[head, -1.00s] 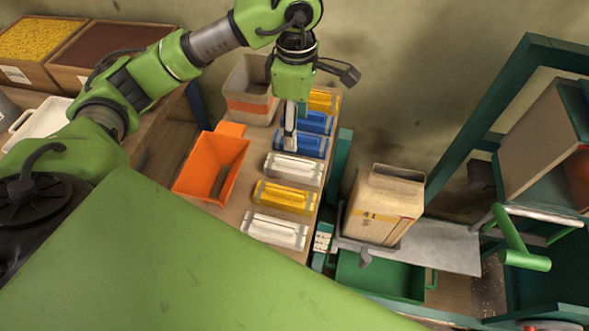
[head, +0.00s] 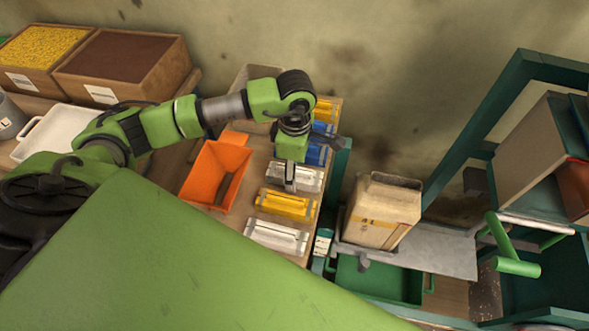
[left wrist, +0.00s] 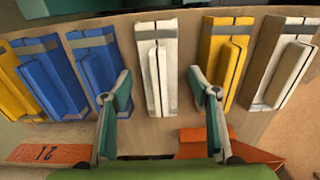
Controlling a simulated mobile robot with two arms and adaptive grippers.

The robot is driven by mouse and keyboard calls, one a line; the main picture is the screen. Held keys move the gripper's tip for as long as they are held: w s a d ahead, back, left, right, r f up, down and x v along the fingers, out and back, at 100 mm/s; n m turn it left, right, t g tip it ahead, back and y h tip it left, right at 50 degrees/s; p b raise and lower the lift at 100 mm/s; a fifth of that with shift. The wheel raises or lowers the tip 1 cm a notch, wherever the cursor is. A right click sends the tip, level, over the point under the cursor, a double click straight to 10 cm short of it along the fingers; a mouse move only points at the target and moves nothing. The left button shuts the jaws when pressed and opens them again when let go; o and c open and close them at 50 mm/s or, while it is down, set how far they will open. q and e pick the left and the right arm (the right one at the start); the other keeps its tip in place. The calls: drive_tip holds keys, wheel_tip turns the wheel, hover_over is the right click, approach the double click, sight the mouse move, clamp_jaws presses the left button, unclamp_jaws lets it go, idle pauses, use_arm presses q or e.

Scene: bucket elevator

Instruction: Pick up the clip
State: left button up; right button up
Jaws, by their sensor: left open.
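Several clips lie in a row on the wooden table: yellow, blue, blue, white, yellow and white. My left gripper (head: 290,188) is open and points down over the middle white clip (head: 310,180). In the left wrist view the fingers of this gripper (left wrist: 160,80) are spread to either side of the near end of that white clip (left wrist: 156,55). Nothing is held. A blue clip (left wrist: 97,60) is just left of the fingers and a yellow clip (left wrist: 227,58) just right. My right gripper is not in view.
An orange bin (head: 215,175) stands left of the row, close to it. A white tray (head: 60,125) and filled wooden boxes (head: 120,68) are at far left.

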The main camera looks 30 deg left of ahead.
use_arm(q)
drive_tip(key=shift+f, duration=0.4)
drive_tip(key=c, duration=1.2)
drive_tip(key=shift+r, duration=0.1)
